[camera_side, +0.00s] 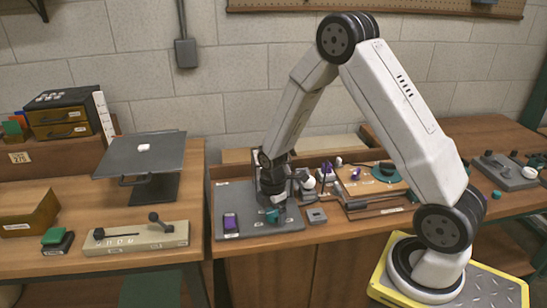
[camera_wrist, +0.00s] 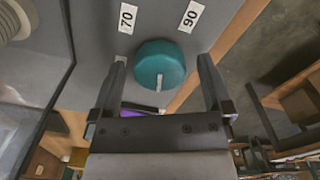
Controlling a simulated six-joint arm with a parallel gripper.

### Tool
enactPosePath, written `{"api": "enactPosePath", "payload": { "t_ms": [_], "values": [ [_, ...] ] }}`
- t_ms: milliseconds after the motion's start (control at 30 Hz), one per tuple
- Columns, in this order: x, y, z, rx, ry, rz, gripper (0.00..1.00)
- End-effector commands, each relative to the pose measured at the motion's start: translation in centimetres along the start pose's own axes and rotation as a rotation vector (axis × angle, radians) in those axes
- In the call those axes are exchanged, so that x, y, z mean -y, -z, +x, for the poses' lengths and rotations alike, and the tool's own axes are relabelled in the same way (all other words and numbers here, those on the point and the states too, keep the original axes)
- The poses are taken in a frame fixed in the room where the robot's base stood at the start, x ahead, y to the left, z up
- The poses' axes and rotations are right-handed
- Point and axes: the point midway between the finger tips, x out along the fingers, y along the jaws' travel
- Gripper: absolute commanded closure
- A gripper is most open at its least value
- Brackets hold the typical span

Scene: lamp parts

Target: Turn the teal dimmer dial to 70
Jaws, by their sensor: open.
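The teal dimmer dial (camera_wrist: 160,66) is a faceted knob on a grey panel. A short white mark shows on its side facing the bottom of the wrist view, away from the labels. The label 70 (camera_wrist: 127,18) lies above left of it and the label 90 (camera_wrist: 190,16) above right. My gripper (camera_wrist: 162,64) is open, with one finger on each side of the dial and gaps visible between. In the side view my gripper (camera_side: 272,203) points down at the dial (camera_side: 272,215), which is partly hidden.
The grey panel (camera_side: 262,241) also carries a purple switch (camera_side: 230,223) left of the dial. A small grey block (camera_side: 316,215) stands at the right. A bench with a lever box (camera_side: 137,237) and a dark flat-topped stand (camera_side: 140,155) lies further left.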

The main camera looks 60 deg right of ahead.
Motion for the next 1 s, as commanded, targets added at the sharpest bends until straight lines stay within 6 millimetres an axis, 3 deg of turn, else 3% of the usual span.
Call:
{"api": "enactPosePath", "payload": {
  "t_ms": [167,400,467,1000],
  "values": [
    [-0.01,0.00,-0.01,0.000,0.000,0.000,0.03],
    [0.00,0.00,-0.03,0.000,0.000,0.000,0.79],
    [0.00,0.00,-0.03,0.000,0.000,0.000,0.94],
    [-0.03,0.00,-0.05,0.000,-0.001,0.124,0.94]
  ]
}}
